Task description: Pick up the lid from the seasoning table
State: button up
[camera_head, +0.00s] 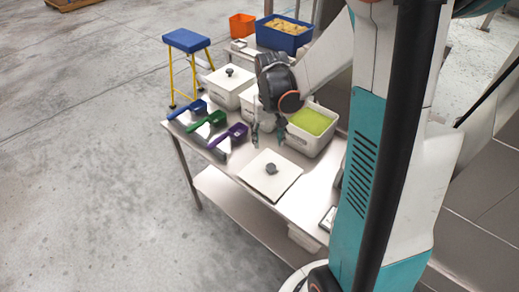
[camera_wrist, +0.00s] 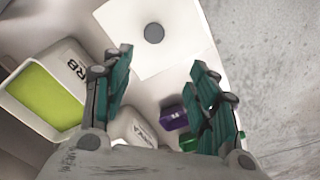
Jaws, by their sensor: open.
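A square cream lid (camera_head: 283,176) with a dark round knob lies flat on the seasoning table (camera_head: 207,155), near its front edge. In the wrist view the lid (camera_wrist: 180,28) is at the top, ahead of my fingertips. My gripper (camera_head: 267,138) is above the table, behind the lid and apart from it. In the wrist view my gripper (camera_wrist: 160,75) has its two green-padded fingers spread with nothing between them. Another white bin with a lid (camera_head: 230,84) and dark knob stands at the back left of the table.
A white bin of green seasoning (camera_head: 313,123) stands right of my gripper. Blue (camera_head: 187,110), green (camera_head: 208,124) and purple (camera_head: 230,137) scoops lie along the left edge. A blue-topped stool (camera_head: 186,40) stands beyond the table. Open floor lies left.

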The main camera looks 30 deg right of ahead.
aim_at(271, 166)
jog(key=f+b, duration=0.1)
jog(key=f, duration=0.5)
jog(key=d+f+b, duration=0.1)
jog(key=f, duration=0.2)
jog(key=shift+s+f+b, duration=0.3)
jog(key=shift+f+b, duration=0.05)
jog(key=shift+s+f+b, duration=0.2)
jog(key=shift+f+b, duration=1)
jog(key=shift+f, duration=1.5)
jog(key=shift+r, duration=0.1)
jog(key=c, duration=1.2)
